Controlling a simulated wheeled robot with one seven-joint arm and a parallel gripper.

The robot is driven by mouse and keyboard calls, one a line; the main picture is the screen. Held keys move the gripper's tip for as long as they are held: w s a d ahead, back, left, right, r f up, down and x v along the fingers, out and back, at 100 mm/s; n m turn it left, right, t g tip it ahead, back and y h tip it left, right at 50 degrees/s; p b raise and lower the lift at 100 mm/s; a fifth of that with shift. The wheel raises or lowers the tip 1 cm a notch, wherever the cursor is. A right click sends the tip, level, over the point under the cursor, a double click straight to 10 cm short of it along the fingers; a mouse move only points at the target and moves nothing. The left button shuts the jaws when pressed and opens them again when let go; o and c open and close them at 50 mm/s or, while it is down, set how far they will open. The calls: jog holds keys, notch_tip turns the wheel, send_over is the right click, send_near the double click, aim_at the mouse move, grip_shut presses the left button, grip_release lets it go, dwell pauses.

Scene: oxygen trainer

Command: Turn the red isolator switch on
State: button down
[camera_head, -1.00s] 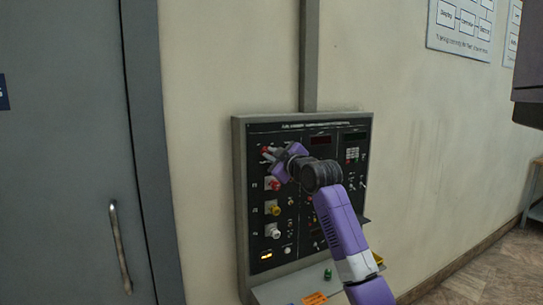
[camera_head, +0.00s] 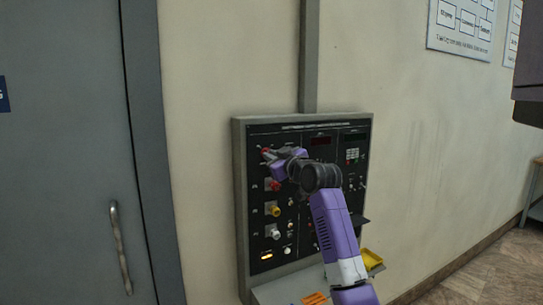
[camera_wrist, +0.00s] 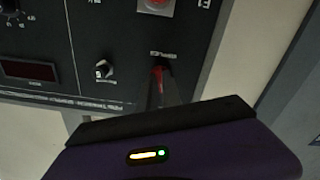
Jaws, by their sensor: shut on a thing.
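The black control panel (camera_head: 333,195) is mounted on the wall in a grey frame. The red isolator switch (camera_wrist: 158,74) is near the panel's edge in the wrist view, below a small white label. My gripper (camera_wrist: 162,92) is shut on the switch, and its fingers cover much of it. In the head view my gripper (camera_head: 270,155) is at the panel's upper left, with a bit of red at its tips. The switch's exact angle is hard to tell.
Red (camera_head: 276,185), yellow (camera_head: 273,209) and white (camera_head: 274,231) knobs sit below my gripper. A small black-and-silver knob (camera_wrist: 103,69) is beside the switch in the wrist view. A yellow tray (camera_head: 372,260) is on the ledge. A grey door (camera_head: 70,150) stands left.

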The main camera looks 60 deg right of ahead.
jog(key=shift+a+m+p, duration=0.1)
jog(key=shift+m+p, duration=2.15)
jog(key=shift+m, duration=4.25)
jog(key=c, duration=1.5)
grip_release()
jog(key=shift+s, duration=0.1)
